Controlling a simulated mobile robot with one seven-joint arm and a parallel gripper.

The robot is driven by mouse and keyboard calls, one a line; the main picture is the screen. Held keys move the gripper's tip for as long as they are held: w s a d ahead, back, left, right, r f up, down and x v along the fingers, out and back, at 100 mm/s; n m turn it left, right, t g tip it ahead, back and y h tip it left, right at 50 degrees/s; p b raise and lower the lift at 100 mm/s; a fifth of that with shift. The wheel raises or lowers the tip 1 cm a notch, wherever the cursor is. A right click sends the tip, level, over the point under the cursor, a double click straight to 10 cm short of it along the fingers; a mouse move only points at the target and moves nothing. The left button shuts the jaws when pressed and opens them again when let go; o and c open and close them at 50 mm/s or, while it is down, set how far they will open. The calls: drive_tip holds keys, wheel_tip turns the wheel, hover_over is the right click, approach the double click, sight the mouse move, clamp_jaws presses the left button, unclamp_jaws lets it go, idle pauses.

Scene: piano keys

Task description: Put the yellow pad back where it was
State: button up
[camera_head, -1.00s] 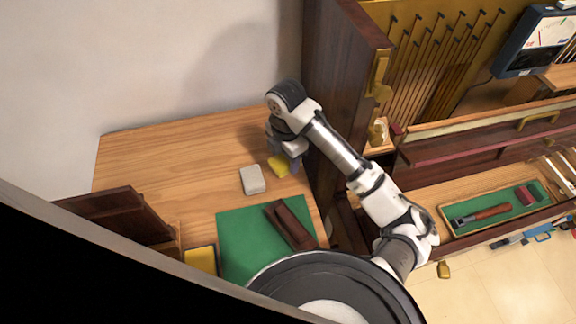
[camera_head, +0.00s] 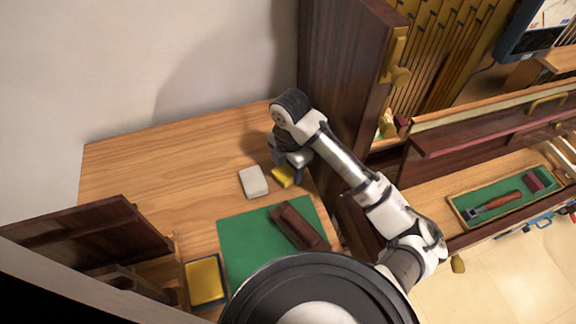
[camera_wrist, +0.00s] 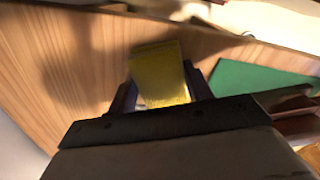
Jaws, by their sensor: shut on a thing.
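The yellow pad (camera_head: 282,177) is between the fingers of my gripper (camera_head: 287,171), near the right side of the wooden table top. In the wrist view the yellow pad (camera_wrist: 160,72) stands out beyond the two dark fingers of my gripper (camera_wrist: 160,96), which is shut on it. Its far end is over the wood; I cannot tell whether it touches the table. A dark-rimmed tray (camera_head: 188,288) with a yellow inside lies at the table's front left, left of the green mat.
A pale grey block (camera_head: 253,182) lies left of my gripper. A dark brown block (camera_head: 298,226) lies on the green mat (camera_head: 243,240). A tall dark wood cabinet (camera_head: 335,90) stands close on the right. The table's back left is clear.

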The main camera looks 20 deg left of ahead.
drive_tip(key=shift+f, duration=0.2)
drive_tip(key=o, duration=0.9)
drive_tip(key=shift+o, duration=0.2)
drive_tip(key=shift+r, duration=0.15)
wheel_tip(320, 180, up, 8)
drive_tip(key=p, duration=0.6)
drive_tip(key=shift+f, duration=0.2)
